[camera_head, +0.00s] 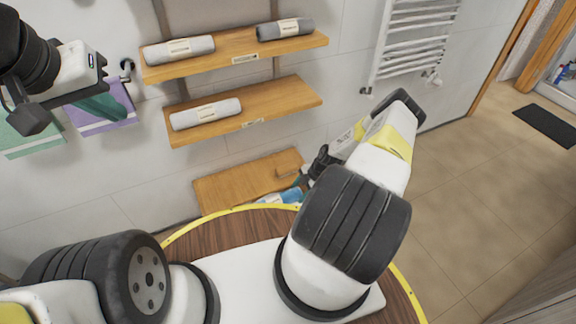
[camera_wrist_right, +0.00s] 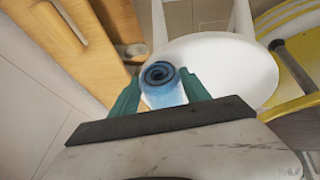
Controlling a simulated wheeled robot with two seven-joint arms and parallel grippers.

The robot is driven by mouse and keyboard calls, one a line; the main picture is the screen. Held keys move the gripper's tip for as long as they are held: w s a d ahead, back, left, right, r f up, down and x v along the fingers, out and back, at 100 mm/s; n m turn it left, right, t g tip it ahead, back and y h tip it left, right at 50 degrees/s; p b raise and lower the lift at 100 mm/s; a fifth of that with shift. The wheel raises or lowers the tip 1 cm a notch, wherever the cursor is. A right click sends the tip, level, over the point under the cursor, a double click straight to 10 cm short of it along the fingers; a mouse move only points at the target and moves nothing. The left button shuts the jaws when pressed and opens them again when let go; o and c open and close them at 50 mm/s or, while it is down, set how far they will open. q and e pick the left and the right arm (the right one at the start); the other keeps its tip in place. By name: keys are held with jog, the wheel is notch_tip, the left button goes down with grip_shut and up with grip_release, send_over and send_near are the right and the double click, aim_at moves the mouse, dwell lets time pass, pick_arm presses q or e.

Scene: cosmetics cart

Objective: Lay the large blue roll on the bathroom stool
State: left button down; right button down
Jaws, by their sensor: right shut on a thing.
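The blue roll (camera_wrist_right: 164,86) is between the teal fingers of my right gripper (camera_wrist_right: 161,95), its spiral end facing the wrist camera. The gripper is shut on it. In the head view the roll (camera_head: 283,196) shows partly beside my right gripper (camera_head: 300,186), in front of the lowest wooden shelf. A white oval seat (camera_wrist_right: 235,68), which looks like the bathroom stool, lies behind and below the roll in the wrist view. I cannot tell whether they touch. My left gripper (camera_head: 100,106) is raised at upper left before the wall; its finger opening is unclear.
Wooden shelves (camera_head: 245,60) on the wall hold grey rolls (camera_head: 205,114). The lowest wooden shelf (camera_head: 235,186) has bare wood showing. A towel rail (camera_head: 415,40) hangs at upper right. Purple (camera_head: 105,108) and green (camera_head: 35,135) towels hang at left. The tiled floor (camera_head: 460,190) at right is clear.

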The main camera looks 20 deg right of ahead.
jog(key=c, duration=0.5)
grip_release()
jog(key=shift+f, duration=0.15)
jog(key=w+d+r+m+h, duration=0.1)
jog(key=d+r, duration=0.1)
jog(key=r, duration=1.2)
jog(key=d+r+m+h, duration=0.1)
jog(key=d+r+m, duration=0.15)
jog(key=r, duration=1.25)
jog(key=s+a+r+m+h, duration=0.1)
jog(key=s+a+r+m, duration=0.15)
jog(key=r, duration=0.75)
jog(key=s+a+r+m+h, duration=0.1)
jog(key=a+r+m, duration=0.15)
jog(key=r, duration=0.75)
jog(key=s+a+r+m+t, duration=0.1)
jog(key=s+a+r+m, duration=0.2)
jog(key=s+r, duration=0.3)
jog(key=s+a+r+m+t+y, duration=0.1)
jog(key=s+a+r+m+t, duration=0.1)
jog(key=s+a+r+m, duration=0.2)
jog(key=s+a+r+m+t, duration=0.1)
jog(key=s+a+r+m, duration=0.3)
jog(key=s+r, duration=0.4)
jog(key=shift+s+a+r, duration=0.15)
jog(key=shift+s+a, duration=0.2)
jog(key=shift+s, duration=0.3)
jog(key=shift+s+a+r, duration=0.1)
jog(key=shift+s+a, duration=0.2)
jog(key=shift+s, duration=0.3)
